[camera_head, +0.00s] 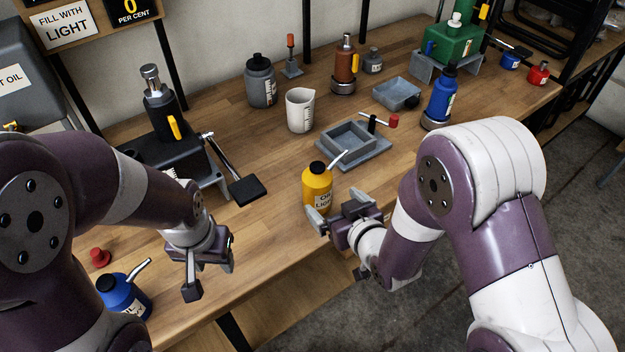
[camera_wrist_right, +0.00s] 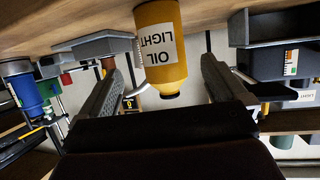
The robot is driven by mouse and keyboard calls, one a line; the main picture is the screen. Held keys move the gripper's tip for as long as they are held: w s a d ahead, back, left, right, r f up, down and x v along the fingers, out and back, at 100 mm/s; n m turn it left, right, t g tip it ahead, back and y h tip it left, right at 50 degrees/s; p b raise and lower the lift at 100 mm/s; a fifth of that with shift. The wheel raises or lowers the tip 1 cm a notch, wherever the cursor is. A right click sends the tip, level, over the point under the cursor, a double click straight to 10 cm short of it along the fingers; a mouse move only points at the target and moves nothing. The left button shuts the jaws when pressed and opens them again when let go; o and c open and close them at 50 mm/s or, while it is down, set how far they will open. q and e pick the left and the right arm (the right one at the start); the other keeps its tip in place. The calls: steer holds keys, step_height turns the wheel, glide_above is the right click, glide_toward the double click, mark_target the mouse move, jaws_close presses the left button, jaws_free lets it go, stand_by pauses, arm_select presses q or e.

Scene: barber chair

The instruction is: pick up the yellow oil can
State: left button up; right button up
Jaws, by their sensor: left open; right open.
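The yellow oil can (camera_head: 317,190) stands upright near the front edge of the workbench. It has a black cap, a pale angled spout and an "OIL LIGHT" label. In the right wrist view the can (camera_wrist_right: 171,75) appears upside down, centred between the two fingers. My right gripper (camera_head: 333,213) is open at the can's near side, with a finger toward either side of it; contact cannot be told. It also shows in the right wrist view (camera_wrist_right: 160,90). My left gripper (camera_head: 208,279) is open and empty, above the bench's front edge, left of the can.
A blue oil can (camera_head: 122,297) and a red cap (camera_head: 99,257) are at the lower left. A grey tray fixture (camera_head: 352,145) is just behind the yellow can. A black machine with a lever (camera_head: 190,150) stands left. A white jug (camera_head: 300,110) and blue bottle (camera_head: 440,97) stand further back.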

mark_target(317, 187)
steer(key=x, duration=0.5)
steer(key=p+x, duration=0.1)
steer(key=x, duration=0.2)
steer(key=shift+w+a+r, duration=0.15)
steer(key=shift+w+a, duration=0.05)
steer(key=shift+a, duration=0.15)
steer(key=c, duration=1.5)
